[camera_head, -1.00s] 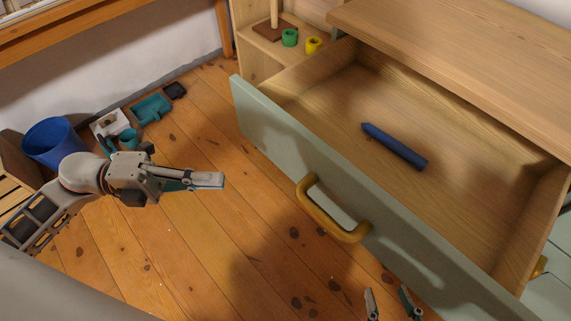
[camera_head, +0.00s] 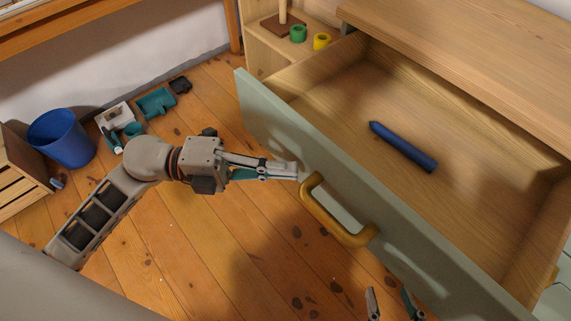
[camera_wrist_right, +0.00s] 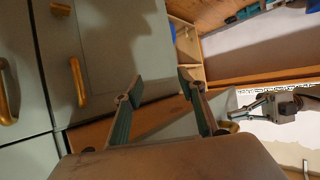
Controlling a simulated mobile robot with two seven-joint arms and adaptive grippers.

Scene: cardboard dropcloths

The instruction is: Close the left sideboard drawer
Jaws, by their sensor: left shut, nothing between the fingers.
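The left sideboard drawer (camera_head: 290,150) is pulled far open, with a pale green front and a light wood interior. Its yellow-brown handle (camera_head: 337,218) is on the front. A blue crayon-like stick (camera_head: 404,147) lies inside. My left gripper (camera_head: 296,171) is shut and empty, its tips at or very close to the drawer front, just left of the handle. Contact is not certain. My left gripper also shows at the right of the right wrist view. My right gripper (camera_head: 391,302) is open and empty, low in front of the drawer; its spread fingers (camera_wrist_right: 160,86) show in its wrist view.
The sideboard top (camera_head: 470,60) overhangs the drawer's back. A shelf beside it holds a green ring (camera_head: 298,34) and a yellow ring (camera_head: 322,41). A blue bin (camera_head: 62,138), a wooden crate (camera_head: 20,180) and a teal dustpan (camera_head: 156,103) stand on the floor at left.

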